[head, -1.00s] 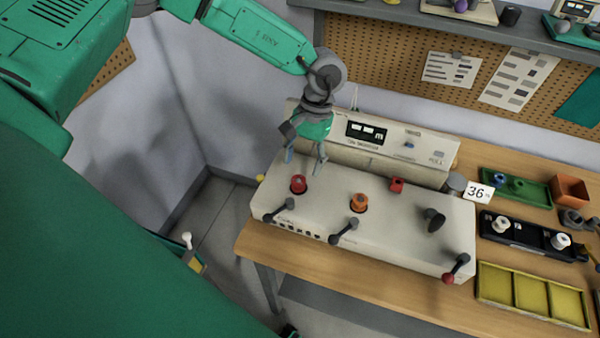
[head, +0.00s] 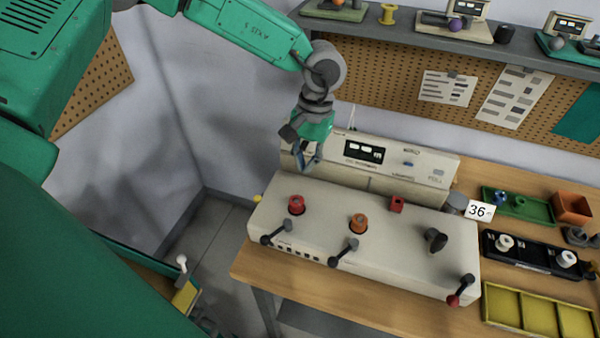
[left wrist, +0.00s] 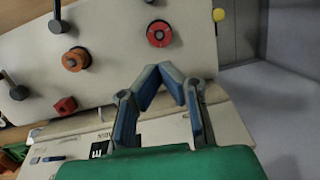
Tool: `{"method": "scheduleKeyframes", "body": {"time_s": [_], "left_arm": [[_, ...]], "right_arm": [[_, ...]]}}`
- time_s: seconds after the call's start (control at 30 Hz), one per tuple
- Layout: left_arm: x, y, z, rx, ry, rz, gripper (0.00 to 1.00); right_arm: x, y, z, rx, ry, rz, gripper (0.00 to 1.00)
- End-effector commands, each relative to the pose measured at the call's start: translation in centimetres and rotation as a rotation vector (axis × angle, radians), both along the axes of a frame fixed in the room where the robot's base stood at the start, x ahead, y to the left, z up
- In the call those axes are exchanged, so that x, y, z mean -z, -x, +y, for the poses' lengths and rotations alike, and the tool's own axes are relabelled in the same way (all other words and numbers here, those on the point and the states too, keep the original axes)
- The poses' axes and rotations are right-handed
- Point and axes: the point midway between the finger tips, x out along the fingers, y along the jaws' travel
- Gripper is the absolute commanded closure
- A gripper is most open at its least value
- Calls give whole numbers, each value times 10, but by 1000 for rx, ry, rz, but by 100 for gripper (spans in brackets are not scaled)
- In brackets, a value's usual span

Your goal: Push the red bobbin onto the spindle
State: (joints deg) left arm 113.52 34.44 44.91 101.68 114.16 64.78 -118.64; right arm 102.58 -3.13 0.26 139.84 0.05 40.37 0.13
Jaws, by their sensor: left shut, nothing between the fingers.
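The red bobbin (head: 296,204) sits at the left end of the cream machine's top. It also shows in the left wrist view (left wrist: 159,33), with a dark centre where the spindle appears to be. How far down it sits on the spindle I cannot tell. My left gripper (head: 309,168) is above and slightly behind the red bobbin, apart from it. In the left wrist view its fingertips (left wrist: 168,68) meet, with nothing between them. My right gripper is not in view.
An orange bobbin (head: 358,222), a red block (head: 396,204) and a dark knob (head: 436,239) stand along the machine top (head: 320,233). Levers line its front edge. A display panel (head: 370,153) rises behind. Trays, including a yellow one (head: 503,306), lie to the right.

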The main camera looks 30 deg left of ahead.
Motion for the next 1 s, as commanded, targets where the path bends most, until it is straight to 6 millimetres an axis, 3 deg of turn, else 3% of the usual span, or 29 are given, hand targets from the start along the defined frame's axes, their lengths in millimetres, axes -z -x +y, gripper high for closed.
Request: {"method": "scheduleKeyframes", "body": {"time_s": [0.03,0.1,0.4,0.67,1.0], "left_arm": [[8,4,0,-21,-9,-42,100],[12,10,1,-64,-13,-91,100],[20,28,4,-185,9,-192,100],[34,28,4,-190,11,-195,100],[69,29,4,-189,11,-194,100]], "right_arm": [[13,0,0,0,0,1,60],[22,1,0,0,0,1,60],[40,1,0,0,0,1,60],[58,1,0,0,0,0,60],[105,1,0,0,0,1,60]]}}
